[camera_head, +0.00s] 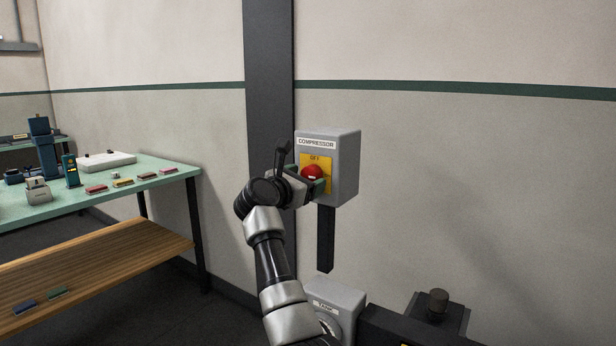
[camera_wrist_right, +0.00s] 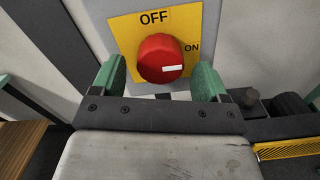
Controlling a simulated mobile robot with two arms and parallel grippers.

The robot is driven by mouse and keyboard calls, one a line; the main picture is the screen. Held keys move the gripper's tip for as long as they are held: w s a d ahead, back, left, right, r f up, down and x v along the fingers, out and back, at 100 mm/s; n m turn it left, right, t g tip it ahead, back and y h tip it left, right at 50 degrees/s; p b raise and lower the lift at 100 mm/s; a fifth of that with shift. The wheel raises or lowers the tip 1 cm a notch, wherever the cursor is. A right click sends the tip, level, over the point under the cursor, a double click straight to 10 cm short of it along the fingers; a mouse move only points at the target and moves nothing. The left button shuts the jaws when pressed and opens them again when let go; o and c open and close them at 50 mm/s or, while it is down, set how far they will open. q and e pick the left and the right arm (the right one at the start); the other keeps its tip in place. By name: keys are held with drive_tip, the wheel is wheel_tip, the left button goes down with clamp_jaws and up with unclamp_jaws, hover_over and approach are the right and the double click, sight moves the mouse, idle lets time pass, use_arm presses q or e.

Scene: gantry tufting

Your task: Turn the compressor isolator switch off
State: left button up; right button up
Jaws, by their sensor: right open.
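The grey compressor isolator box (camera_head: 342,170), labelled COMPRESSOR, is mounted by a dark column. Its red rotary knob (camera_head: 312,172) sits on a yellow plate. In the right wrist view the red knob (camera_wrist_right: 161,58) has a white mark pointing right, on the side of the ON label (camera_wrist_right: 192,48); the OFF label (camera_wrist_right: 154,18) is above it. My right gripper (camera_wrist_right: 161,82) is open, with one green fingertip on each side of the knob and a visible gap to each. In the head view the right gripper (camera_head: 308,184) is at the box front. My left gripper is not in view.
A grey box labelled TANK (camera_head: 338,300) with a dial is below. A green-topped bench (camera_head: 120,187) at left carries small coloured blocks and devices, with a wooden shelf (camera_head: 100,270) beneath. The wall right of the box is clear.

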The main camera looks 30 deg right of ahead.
drive_tip(key=shift+w+d, duration=0.25)
drive_tip(key=shift+d, duration=0.4)
drive_tip(key=c, duration=0.9)
